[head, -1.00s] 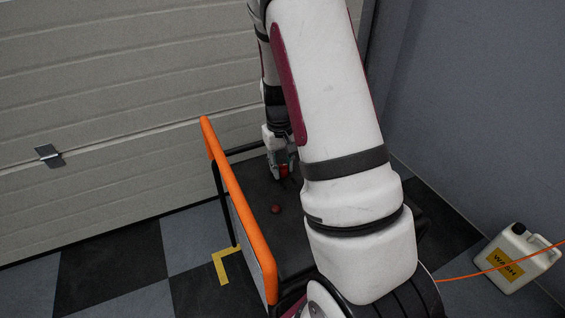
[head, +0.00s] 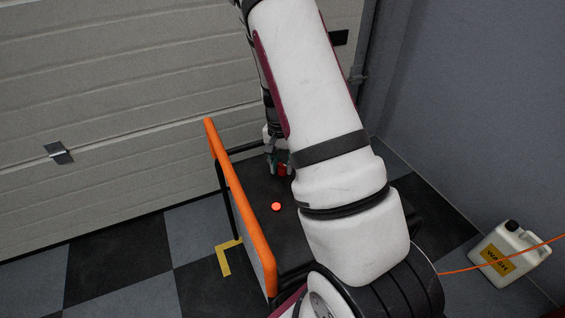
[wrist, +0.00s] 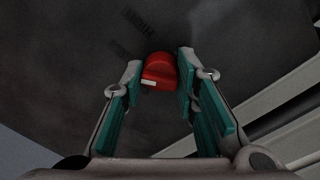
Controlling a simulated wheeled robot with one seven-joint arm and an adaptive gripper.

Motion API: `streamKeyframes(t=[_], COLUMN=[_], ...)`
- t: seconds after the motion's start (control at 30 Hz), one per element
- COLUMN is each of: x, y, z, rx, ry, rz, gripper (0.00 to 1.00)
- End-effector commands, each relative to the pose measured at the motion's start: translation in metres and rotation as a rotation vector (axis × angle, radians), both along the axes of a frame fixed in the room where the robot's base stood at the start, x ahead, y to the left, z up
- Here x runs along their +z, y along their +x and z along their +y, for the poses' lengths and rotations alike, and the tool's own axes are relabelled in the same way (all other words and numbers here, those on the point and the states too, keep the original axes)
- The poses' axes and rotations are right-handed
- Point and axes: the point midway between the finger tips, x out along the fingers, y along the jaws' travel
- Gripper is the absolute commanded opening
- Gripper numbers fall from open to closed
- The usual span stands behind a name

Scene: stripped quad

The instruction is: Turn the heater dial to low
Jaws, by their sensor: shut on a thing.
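The heater (head: 246,187) is a dark box with a black top and an orange bar along its left side. Its red dial (wrist: 158,68) has a pale mark and sits between my gripper's (wrist: 160,80) two teal-padded fingers in the wrist view. My gripper is shut on the dial. In the head view my gripper (head: 278,167) points down at the far part of the top, and the dial (head: 283,170) shows partly between the fingers. A small round lamp (head: 276,206) on the top glows bright orange-red. My arm hides the right part of the heater.
A pale ribbed shutter door (head: 100,120) stands behind the heater, and a grey wall (head: 470,110) at the right. A white WASH jug (head: 508,254) with an orange cord across it stands on the checkered floor at the right. Yellow tape (head: 223,260) marks the floor at left.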

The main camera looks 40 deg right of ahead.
Motion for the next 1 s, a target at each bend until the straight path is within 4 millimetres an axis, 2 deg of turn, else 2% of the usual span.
streamKeyframes(t=[0.6, 0.63, 0.7, 1.0], x=[0.0006, 0.0006, 0.0005, 0.0007], y=[0.0021, 0.0021, 0.0018, 0.0009], z=[-0.0006, -0.0006, -0.0005, -0.0003], rx=[-0.041, -0.041, -0.041, -0.041], ry=[-0.002, -0.002, -0.002, -0.001], rz=[-0.004, -0.004, -0.004, -0.002], gripper=[0.0, 0.32, 0.47, 0.47])
